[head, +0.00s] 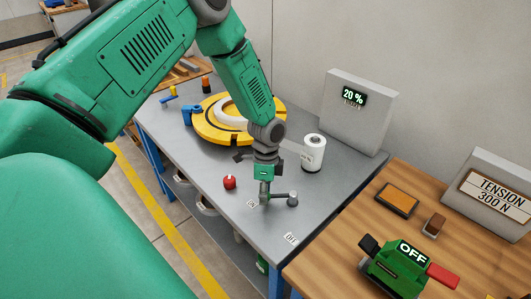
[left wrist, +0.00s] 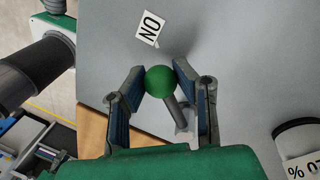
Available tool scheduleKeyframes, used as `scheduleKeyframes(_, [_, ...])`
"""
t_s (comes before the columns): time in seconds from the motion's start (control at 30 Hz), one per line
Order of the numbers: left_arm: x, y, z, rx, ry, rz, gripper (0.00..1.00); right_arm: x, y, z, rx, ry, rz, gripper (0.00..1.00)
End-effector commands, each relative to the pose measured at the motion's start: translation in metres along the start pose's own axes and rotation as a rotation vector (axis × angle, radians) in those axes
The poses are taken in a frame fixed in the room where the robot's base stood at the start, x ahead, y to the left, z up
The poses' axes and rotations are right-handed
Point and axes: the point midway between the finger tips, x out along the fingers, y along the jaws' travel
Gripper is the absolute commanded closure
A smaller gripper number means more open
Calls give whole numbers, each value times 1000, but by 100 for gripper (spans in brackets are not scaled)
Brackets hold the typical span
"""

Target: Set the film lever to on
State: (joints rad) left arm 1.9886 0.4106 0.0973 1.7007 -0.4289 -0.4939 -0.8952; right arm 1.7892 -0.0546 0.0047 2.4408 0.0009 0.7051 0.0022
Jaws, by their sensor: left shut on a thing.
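The film lever (head: 279,196) is on the grey table; its bar runs left from a round grey pivot (head: 292,199) to my left gripper (head: 265,198). In the left wrist view the lever's green ball knob (left wrist: 160,81) sits between the two fingers of my left gripper (left wrist: 157,72), which is shut on it. The ON label (head: 251,203) lies close beside the gripper; it also shows in the left wrist view (left wrist: 149,27), just beyond the knob. The OFF label (head: 290,238) lies nearer the table's front edge. My right gripper is not in view.
A red knob (head: 229,183) stands left of the gripper. A white film roll (head: 313,153), a yellow ring (head: 210,125) and a 20 % display box (head: 358,110) are behind. A wooden table (head: 335,262) with a green strapping tool (head: 395,270) is at right.

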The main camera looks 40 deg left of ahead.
Motion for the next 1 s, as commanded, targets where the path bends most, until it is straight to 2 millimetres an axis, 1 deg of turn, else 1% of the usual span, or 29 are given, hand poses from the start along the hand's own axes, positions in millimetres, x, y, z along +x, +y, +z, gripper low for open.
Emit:
scheduleKeyframes(0.03, [-4,-5,-1,6,3,-13,100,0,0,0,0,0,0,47])
scheduleKeyframes(0.4, [-5,-7,-1,10,2,-16,100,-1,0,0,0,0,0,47])
scheduleKeyframes(0.43, [-5,-7,-1,10,2,-16,69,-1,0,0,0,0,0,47])
scheduleKeyframes(0.47, [-5,-7,-1,10,2,-16,59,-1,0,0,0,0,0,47])
scheduleKeyframes(0.5, [-5,-6,-1,9,2,-15,53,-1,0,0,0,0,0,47])
scheduleKeyframes(0.73, [-2,-4,0,8,-1,-8,53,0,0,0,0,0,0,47])
scheduleKeyframes(0.83, [-4,-4,0,8,-1,-7,53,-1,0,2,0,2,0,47])
scheduleKeyframes(0.93, [-14,-4,-1,8,0,-8,53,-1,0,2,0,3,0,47])
scheduleKeyframes(1.0, [-26,-4,-1,8,1,-10,53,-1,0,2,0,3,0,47])
